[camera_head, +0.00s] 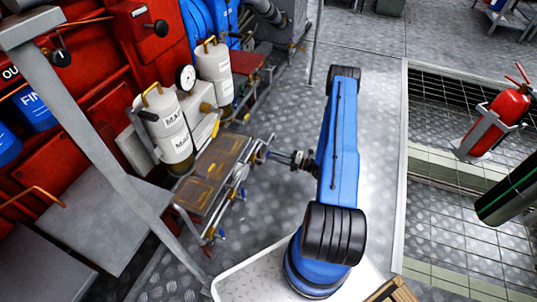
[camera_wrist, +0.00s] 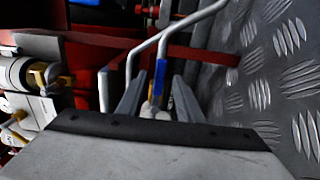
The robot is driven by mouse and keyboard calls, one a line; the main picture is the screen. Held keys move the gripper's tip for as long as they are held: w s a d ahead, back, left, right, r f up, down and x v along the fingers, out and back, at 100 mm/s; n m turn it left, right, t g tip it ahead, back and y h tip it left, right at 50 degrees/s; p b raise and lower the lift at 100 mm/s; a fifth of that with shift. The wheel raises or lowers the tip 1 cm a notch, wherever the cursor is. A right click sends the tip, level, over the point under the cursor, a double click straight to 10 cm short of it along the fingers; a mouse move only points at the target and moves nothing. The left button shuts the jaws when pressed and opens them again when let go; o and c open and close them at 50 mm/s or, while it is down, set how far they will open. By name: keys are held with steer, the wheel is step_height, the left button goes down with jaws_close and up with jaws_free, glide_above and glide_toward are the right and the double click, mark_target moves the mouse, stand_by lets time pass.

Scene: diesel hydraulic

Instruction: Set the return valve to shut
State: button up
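In the wrist view, my gripper (camera_wrist: 157,88) has its two grey fingers apart. A narrow blue handle (camera_wrist: 160,76) and a yellow part (camera_wrist: 151,92) show between or just beyond them; I cannot tell whether either finger touches them. No label shows that this is the return valve, and its setting cannot be read. In the head view, my gripper (camera_head: 263,152) is small and dark, at the right side of the pipework beside a brown-topped metal unit (camera_head: 212,172). The valve is not clearly seen there.
A bent grey metal bar (camera_wrist: 178,27) passes close beyond the fingers. Red framework (camera_wrist: 100,50) lies behind, and tread-plate floor (camera_wrist: 275,75) is at right. White canisters (camera_head: 171,128) with a gauge (camera_head: 186,77) stand left of my arm. A fire extinguisher (camera_head: 500,119) is at far right.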

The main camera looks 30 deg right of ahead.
mark_target(268, 153)
steer(key=shift+x, duration=1.9)
jaws_close()
